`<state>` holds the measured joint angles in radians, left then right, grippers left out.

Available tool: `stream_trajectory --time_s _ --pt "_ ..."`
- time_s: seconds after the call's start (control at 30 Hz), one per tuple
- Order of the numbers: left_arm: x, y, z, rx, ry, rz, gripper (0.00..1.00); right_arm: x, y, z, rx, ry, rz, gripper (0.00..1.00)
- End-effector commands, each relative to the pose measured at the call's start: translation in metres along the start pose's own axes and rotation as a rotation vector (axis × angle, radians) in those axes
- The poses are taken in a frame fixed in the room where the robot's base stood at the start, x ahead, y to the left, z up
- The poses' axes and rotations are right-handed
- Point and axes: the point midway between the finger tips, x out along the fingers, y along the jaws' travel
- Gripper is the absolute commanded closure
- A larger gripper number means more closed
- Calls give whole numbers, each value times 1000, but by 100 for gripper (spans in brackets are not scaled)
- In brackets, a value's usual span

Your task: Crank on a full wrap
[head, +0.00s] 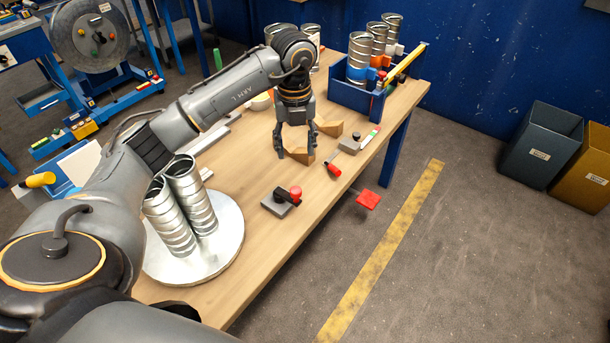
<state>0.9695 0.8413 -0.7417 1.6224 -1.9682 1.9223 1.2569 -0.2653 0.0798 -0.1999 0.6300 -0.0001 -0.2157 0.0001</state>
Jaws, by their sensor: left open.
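Two silver spiral ducts (190,195) stand on a round silver plate (221,257) at the near left, partly behind my left arm. A grey clamp-like block with a red knob (295,191) sits nearer than the gripper. A red square piece (368,200) sticks out past the table's right edge. A large grey reel (90,36) stands on a blue frame at the back left. My right gripper is not in view.
A blue crate (350,95) with several ducts and a yellow-handled tool stands at the table's far end. A red-handled tool (333,168) lies near the right edge. Two bins (541,145) stand by the blue wall.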

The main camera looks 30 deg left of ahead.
Motion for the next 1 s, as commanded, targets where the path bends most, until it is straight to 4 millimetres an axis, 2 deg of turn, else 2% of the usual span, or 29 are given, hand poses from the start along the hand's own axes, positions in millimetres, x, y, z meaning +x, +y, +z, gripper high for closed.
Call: stream_trajectory --time_s 0.2,0.33,0.47,0.7,1.0 --pt "34 0 -2 1 6 3 48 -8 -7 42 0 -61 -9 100" --pt "63 0 -2 3 7 1 48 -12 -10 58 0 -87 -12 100" --pt "90 0 -2 3 7 1 48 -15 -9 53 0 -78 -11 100" --pt "125 -1 -2 4 5 -1 48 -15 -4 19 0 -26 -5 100" --pt "135 -1 -2 5 3 -4 48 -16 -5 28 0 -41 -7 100"
